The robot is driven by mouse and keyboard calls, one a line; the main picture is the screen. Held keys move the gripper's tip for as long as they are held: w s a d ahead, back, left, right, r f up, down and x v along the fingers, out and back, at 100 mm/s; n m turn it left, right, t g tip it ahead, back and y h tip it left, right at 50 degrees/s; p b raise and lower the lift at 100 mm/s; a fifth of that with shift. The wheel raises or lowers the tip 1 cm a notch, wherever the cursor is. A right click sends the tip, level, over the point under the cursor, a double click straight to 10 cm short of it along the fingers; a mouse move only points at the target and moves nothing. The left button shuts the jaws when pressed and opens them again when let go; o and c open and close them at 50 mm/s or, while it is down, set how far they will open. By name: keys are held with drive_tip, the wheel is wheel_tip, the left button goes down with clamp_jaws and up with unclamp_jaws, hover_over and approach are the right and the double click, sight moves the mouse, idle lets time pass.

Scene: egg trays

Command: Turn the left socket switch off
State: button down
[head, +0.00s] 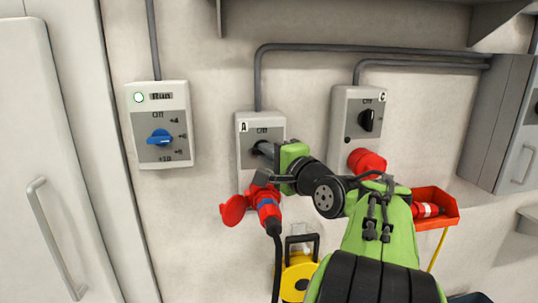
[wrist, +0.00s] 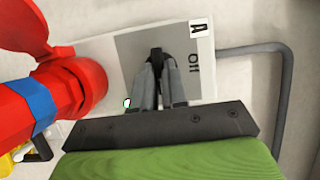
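The left socket box (head: 247,143), marked A, is a grey-white wall box with "Off" printed near its top. A red plug with a blue ring (head: 268,210) sits in its red socket, whose lid (head: 233,209) hangs open. My gripper (head: 262,152) is at the box's black rotary switch, mostly hiding it in the head view. In the wrist view my gripper's fingers (wrist: 158,80) are close together around the black switch knob (wrist: 155,53). The knob's pointing direction is hard to tell. A small pale-green lamp (wrist: 127,103) shows beside the fingers.
Box C (head: 345,120), with a black switch and red socket, stands right of box A. A dial box (head: 157,155) with a blue knob is at left. Below are a yellow item (head: 297,275) and a red tray (head: 447,207). A black cable hangs from the plug.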

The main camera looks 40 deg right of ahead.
idle(0.4)
drive_tip(key=n, duration=0.1)
drive_tip(key=n+g+p, duration=0.1)
drive_tip(key=n, duration=0.2)
drive_tip(key=shift+a+r+g+p, duration=0.1)
drive_tip(key=shift+r+g+p, duration=0.15)
drive_tip(key=shift+g+p, duration=0.15)
drive_tip(key=n+g, duration=0.1)
drive_tip(key=n, duration=0.1)
drive_tip(key=shift+w+n+h, duration=0.1)
drive_tip(key=shift+n+h, duration=0.2)
drive_tip(key=shift+n, duration=0.1)
drive_tip(key=n+g, duration=0.1)
drive_tip(key=n+g+h, duration=0.1)
drive_tip(key=n, duration=0.1)
drive_tip(key=shift+w+a+r, duration=0.1)
drive_tip(key=shift+a, duration=0.1)
drive_tip(key=shift+w+a+n+g+h+b, duration=0.1)
drive_tip(key=shift+n+g+h+b, duration=0.8)
drive_tip(key=shift+n, duration=1)
drive_tip(key=c, duration=1.2)
unclamp_jaws()
drive_tip(key=shift+r, duration=0.1)
drive_tip(key=shift+o, duration=0.2)
